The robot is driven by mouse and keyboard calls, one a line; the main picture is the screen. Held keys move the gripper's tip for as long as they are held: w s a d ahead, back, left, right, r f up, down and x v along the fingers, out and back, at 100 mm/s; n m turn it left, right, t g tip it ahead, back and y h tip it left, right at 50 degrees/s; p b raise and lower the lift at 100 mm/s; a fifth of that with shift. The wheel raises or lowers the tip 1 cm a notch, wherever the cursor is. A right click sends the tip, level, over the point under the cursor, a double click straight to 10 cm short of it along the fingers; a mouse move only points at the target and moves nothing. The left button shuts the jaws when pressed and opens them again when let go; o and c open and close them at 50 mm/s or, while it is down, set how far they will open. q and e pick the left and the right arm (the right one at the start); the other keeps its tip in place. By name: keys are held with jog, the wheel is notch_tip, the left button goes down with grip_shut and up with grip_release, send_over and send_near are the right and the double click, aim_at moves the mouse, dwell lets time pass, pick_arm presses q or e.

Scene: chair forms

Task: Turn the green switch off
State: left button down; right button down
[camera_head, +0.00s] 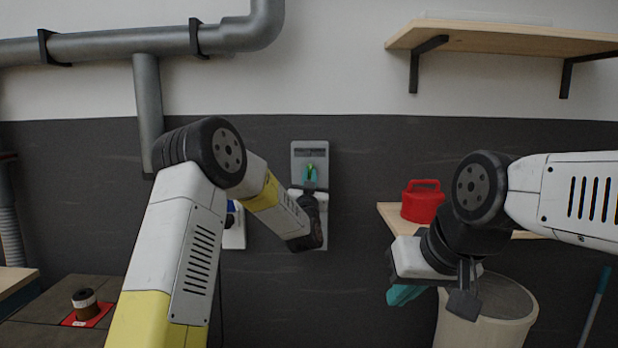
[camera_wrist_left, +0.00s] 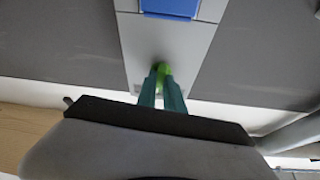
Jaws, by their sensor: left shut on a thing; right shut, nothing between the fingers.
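The green switch (camera_head: 310,168) is a small bright green lever on a tall grey panel (camera_head: 310,152) on the dark wall. My left gripper (camera_head: 309,177) is at the panel, its teal fingers shut on the green switch. In the left wrist view the switch (camera_wrist_left: 161,70) shows between the tips of the left fingers (camera_wrist_left: 161,88), partly covered by them. My right gripper (camera_head: 403,294) is at the lower right, away from the panel, shut and empty. The exact angle of the lever is hard to tell.
A white box with a blue part (camera_head: 232,207) is on the wall left of my left gripper. A red canister (camera_head: 422,204) stands on a wooden shelf (camera_head: 392,214) near my right arm. A bin (camera_head: 513,305) stands below. An upper shelf (camera_head: 500,38) and grey pipes (camera_head: 120,44) are above.

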pick_arm(q)
jog(key=shift+d+f+n+y, duration=0.15)
jog(key=shift+n+y, duration=0.45)
jog(key=shift+n, duration=0.6)
jog(key=c, duration=1.5)
grip_release()
jog(key=shift+o, duration=0.2)
jog(key=v, duration=0.7)
jog(key=shift+s, duration=0.35)
